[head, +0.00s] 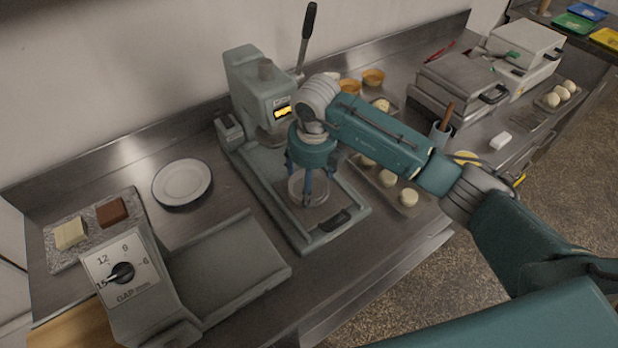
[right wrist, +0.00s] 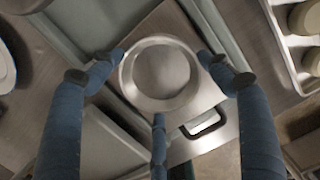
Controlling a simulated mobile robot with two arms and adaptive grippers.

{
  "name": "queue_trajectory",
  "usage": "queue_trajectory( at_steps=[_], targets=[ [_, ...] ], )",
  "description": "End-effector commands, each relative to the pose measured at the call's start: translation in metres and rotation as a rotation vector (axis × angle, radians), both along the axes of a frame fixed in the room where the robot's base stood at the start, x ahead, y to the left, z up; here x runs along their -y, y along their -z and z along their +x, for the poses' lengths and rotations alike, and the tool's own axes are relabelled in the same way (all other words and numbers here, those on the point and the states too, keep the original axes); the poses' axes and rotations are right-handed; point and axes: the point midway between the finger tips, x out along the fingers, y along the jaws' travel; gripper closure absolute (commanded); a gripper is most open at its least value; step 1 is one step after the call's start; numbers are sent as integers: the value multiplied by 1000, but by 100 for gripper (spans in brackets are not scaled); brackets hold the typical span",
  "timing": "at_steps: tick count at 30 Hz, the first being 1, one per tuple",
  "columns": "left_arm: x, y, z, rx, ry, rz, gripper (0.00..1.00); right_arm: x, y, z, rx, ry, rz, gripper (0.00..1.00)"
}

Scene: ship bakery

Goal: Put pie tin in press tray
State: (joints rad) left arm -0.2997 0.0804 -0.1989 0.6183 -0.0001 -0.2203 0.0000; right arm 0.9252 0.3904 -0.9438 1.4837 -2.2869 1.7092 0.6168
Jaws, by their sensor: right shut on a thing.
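The pie tin (head: 297,189) is a small round shiny metal dish. My right gripper (head: 307,192) is shut on it, with its blue fingers around the rim. In the right wrist view the tin (right wrist: 161,72) sits upright between the three fingers, its bowl empty. The press tray (head: 345,231) is the flat grey metal plate with a dark handle cutout at the front of the green press (head: 262,95). The tin is over this tray (right wrist: 202,128); whether it touches the tray I cannot tell. My left gripper is not in view.
A white plate (head: 182,183) lies left of the press. A grey machine with a gap dial (head: 122,272) stands front left. A tray with dough balls (head: 409,197) is close on the right, partly behind my arm. Two closed grill-like machines (head: 455,78) stand farther right.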

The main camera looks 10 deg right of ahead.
Motion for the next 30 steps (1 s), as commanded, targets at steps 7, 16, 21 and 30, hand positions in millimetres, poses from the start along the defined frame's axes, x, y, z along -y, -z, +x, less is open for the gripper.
queue_trajectory(
  at_steps=[7, 16, 21, 30],
  targets=[
    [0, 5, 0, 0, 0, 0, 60, 0, 4, 0, 0, 0, 0, 47],
    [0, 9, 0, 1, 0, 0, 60, 0, 10, -1, -4, 0, -2, 4],
    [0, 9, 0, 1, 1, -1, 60, 0, 9, -1, -2, 0, 0, 4],
    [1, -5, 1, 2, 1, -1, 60, 0, -6, 0, 0, 0, 1, 4]
  ],
)
